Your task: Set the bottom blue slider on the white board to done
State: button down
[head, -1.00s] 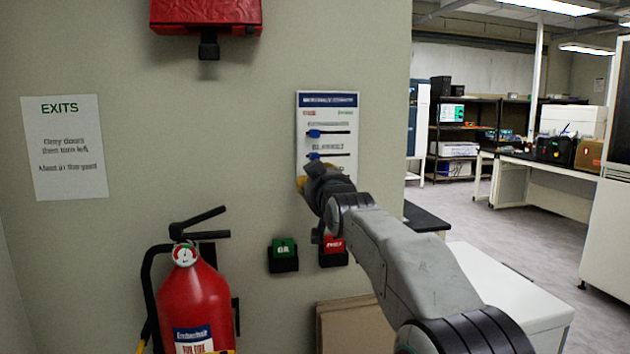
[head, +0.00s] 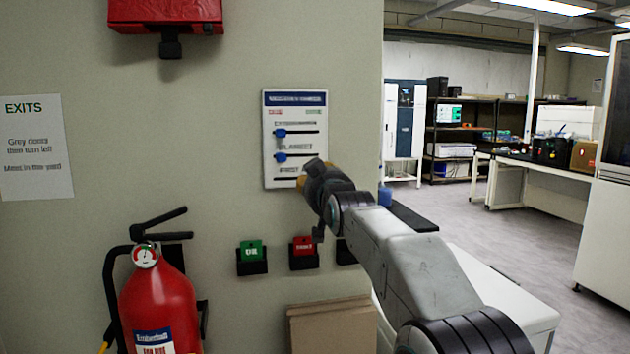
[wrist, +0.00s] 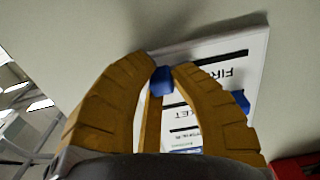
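The white board (head: 295,110) hangs on the wall with a dark header and black slots. Two blue sliders, the top one (head: 280,133) and the middle one (head: 281,157), sit at the left ends of their slots. In the wrist view the board appears upside down. There the bottom blue slider (wrist: 161,80) is between my fingertips (wrist: 165,65), which look closed on it, towards the picture-left end of its slot. The middle slider also shows there (wrist: 237,96).
Below the board are a green block (head: 251,250) and a red block (head: 303,246) in black holders. A fire extinguisher (head: 160,305) stands at the left and a red box (head: 165,14) is above. A cardboard box (head: 330,325) is low down. Open floor (head: 500,230) lies right.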

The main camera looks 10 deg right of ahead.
jog(key=c, duration=1.3)
grip_release()
jog(key=shift+s+d+r, duration=0.1)
jog(key=shift+d+r, duration=0.1)
jog(key=shift+r, duration=0.1)
jog(key=shift+c, duration=0.2)
jog(key=shift+o, duration=1)
jog(key=shift+f, duration=0.15)
jog(key=shift+a, duration=0.1)
jog(key=s, duration=1.2)
jog(key=s+f+g+p, duration=0.4)
jog(key=s+f+p, duration=0.1)
jog(key=s, duration=0.5)
jog(key=s+f+g+p, duration=0.5)
jog(key=s+f, duration=0.1)
jog(key=s, duration=0.5)
jog(key=s+f+g+p, duration=0.5)
jog(key=s+f+p, duration=0.1)
jog(key=s, duration=0.5)
jog(key=shift+s+f, duration=0.15)
jog(key=shift+s, duration=0.1)
